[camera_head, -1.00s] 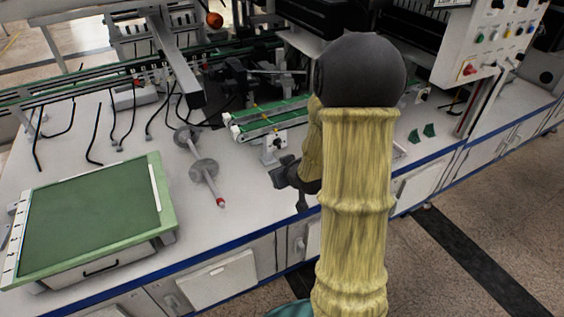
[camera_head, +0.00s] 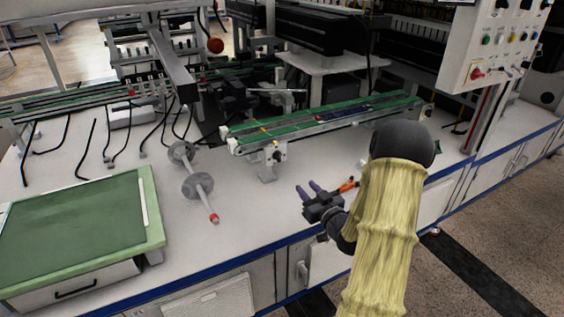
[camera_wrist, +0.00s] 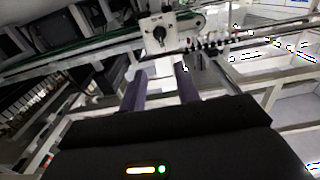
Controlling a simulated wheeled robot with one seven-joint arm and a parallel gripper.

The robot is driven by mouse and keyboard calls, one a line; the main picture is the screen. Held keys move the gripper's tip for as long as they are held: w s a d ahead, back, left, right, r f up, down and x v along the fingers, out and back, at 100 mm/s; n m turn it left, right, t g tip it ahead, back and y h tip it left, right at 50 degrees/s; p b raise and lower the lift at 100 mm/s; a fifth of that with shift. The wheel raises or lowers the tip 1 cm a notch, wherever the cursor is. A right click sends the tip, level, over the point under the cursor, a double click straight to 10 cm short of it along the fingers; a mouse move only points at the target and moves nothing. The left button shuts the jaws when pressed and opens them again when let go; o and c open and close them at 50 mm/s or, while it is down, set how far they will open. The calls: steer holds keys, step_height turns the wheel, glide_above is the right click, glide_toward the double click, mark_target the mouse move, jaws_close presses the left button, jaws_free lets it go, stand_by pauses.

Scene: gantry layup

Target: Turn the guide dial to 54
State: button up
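The guide dial (camera_head: 277,157) is a small dark knob on a white plate below the near left end of the green conveyor. In the wrist view the dial (camera_wrist: 159,32) shows as a dark knob on a white plate, ahead of and above the fingertips. Its scale marks are too small to read. My gripper (camera_head: 308,187) is to the right of the dial and nearer the bench's front edge, apart from it. In the wrist view my gripper (camera_wrist: 161,78) has its two purple-grey fingers spread with nothing between them.
The green conveyor (camera_head: 330,120) runs to the right behind my gripper. A grey spool shaft (camera_head: 196,186) lies on the bench left of the dial. A green-topped box (camera_head: 80,225) sits at the left. An orange-handled tool (camera_head: 347,186) lies beside my gripper. Bench between dial and gripper is clear.

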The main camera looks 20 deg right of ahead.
mark_target(280, 158)
steer(key=w, duration=0.5)
steer(key=w+b, duration=0.1)
steer(key=w, duration=0.5)
steer(key=w+b, duration=0.1)
steer(key=w, duration=0.5)
steer(key=shift+w+a, duration=0.1)
steer(key=shift+a, duration=0.25)
jaws_close()
